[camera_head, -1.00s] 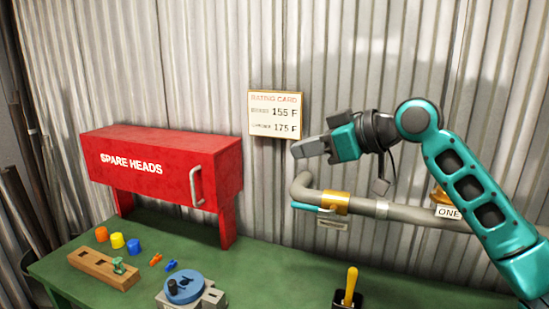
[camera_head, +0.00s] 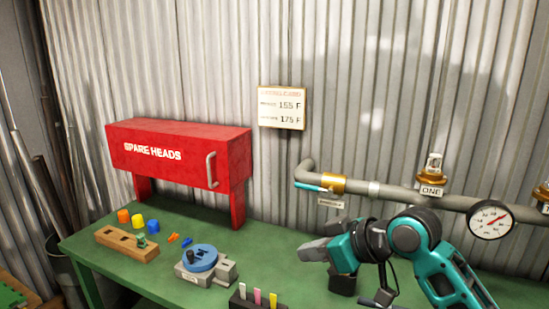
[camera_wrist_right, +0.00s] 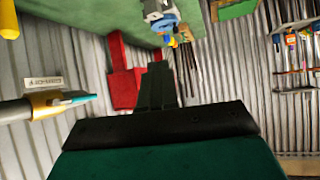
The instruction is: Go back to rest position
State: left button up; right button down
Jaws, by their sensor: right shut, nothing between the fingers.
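My right gripper (camera_head: 312,250) is in the head view at the right, above the green bench, with its teal arm coming in from the lower right. Its fingers are together and hold nothing. They point left, and no object touches them. In the right wrist view the dark shut fingers (camera_wrist_right: 158,88) stand in front of the red box and the wall. My left gripper does not show in either view.
A red "SPARE HEADS" box (camera_head: 178,155) stands on the green bench (camera_head: 130,262). A pipe (camera_head: 390,192) with a brass valve and gauge (camera_head: 490,219) runs along the wall. A blue-topped device (camera_head: 201,258), wooden block (camera_head: 126,246) and coloured tags (camera_head: 257,296) sit on the bench.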

jog(key=s+d+f+m+g+h, duration=0.1)
jog(key=s+d+f+m+h, duration=0.35)
jog(key=s+f, duration=0.95)
jog(key=s+d+f+m+g+h, duration=0.1)
jog(key=s+d+f+m+h, duration=0.15)
jog(key=s+d, duration=0.35)
jog(key=s+d+f+m+g+h, duration=0.1)
jog(key=s+d+f, duration=0.2)
jog(key=s, duration=0.6)
jog(key=w+a+f+t+y, duration=0.1)
jog(key=w+a+f+t, duration=0.1)
jog(key=w+f+t, duration=0.4)
jog(key=shift+w+a+f+n+t, duration=0.3)
jog(key=shift+w+a+f+t, duration=0.1)
jog(key=shift+w+f, duration=0.7)
jog(key=shift+s+f, duration=0.15)
